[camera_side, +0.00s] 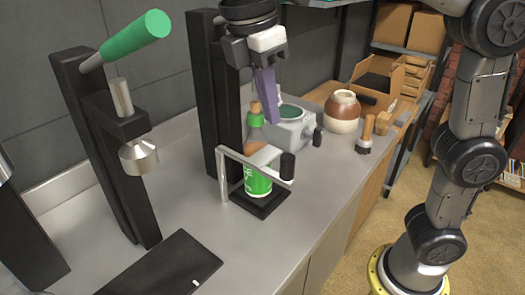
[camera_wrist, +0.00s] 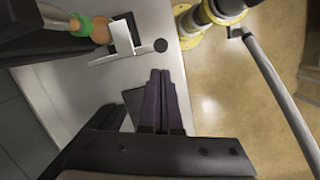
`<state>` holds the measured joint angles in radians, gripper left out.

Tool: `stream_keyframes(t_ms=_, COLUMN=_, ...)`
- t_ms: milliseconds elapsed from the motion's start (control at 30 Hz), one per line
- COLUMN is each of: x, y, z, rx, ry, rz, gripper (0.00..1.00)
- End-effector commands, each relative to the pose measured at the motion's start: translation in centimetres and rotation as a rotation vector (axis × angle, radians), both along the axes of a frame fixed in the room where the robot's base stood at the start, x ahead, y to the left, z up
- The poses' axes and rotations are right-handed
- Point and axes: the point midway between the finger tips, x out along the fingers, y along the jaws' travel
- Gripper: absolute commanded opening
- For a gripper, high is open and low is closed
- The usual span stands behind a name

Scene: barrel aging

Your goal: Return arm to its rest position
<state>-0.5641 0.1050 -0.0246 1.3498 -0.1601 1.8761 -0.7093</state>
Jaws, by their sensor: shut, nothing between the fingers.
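My gripper (camera_side: 270,118) hangs from the arm above the counter, its purple fingers shut with nothing between them. In the wrist view the fingers (camera_wrist: 160,75) lie side by side, pointing away from the camera. In the side view a bottle (camera_side: 257,170) with a green label and cork top stands upright behind a metal bar with a black knob (camera_side: 287,166). The fingertips appear close beside the bottle's neck in that picture; I cannot tell the gap in depth. The bottle's top also shows in the wrist view (camera_wrist: 100,30).
A press with a green handle (camera_side: 135,38) stands at left, with a black tray (camera_side: 160,268) in front. A grey box (camera_side: 290,130), a brown-white jar (camera_side: 342,112) and a wooden-handled tool (camera_side: 366,133) stand behind. The counter's front (camera_side: 285,240) is clear.

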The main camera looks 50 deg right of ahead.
Motion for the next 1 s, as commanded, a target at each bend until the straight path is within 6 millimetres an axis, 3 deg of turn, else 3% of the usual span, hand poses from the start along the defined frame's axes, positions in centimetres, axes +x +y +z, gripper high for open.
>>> stream_keyframes(t_ms=100, x=-1.7, y=-3.7, z=1.6, rx=0.026, ry=-0.041, rz=-0.083, gripper=0.0)
stream_keyframes(t_ms=200, x=-4.0, y=-7.1, z=1.6, rx=0.054, ry=-0.079, rz=-0.169, gripper=0.0)
stream_keyframes(t_ms=433, x=-9.2, y=-12.3, z=-2.3, rx=0.149, ry=-0.245, rz=-0.476, gripper=0.0)
stream_keyframes(t_ms=733, x=-13.2, y=-14.3, z=-11.1, rx=0.307, ry=-0.485, rz=-0.914, gripper=0.0)
stream_keyframes(t_ms=900, x=-13.0, y=-13.9, z=-15.0, rx=0.396, ry=-0.558, rz=-1.088, gripper=0.0)
stream_keyframes(t_ms=1000, x=-12.0, y=-13.7, z=-15.2, rx=0.437, ry=-0.595, rz=-1.148, gripper=0.0)
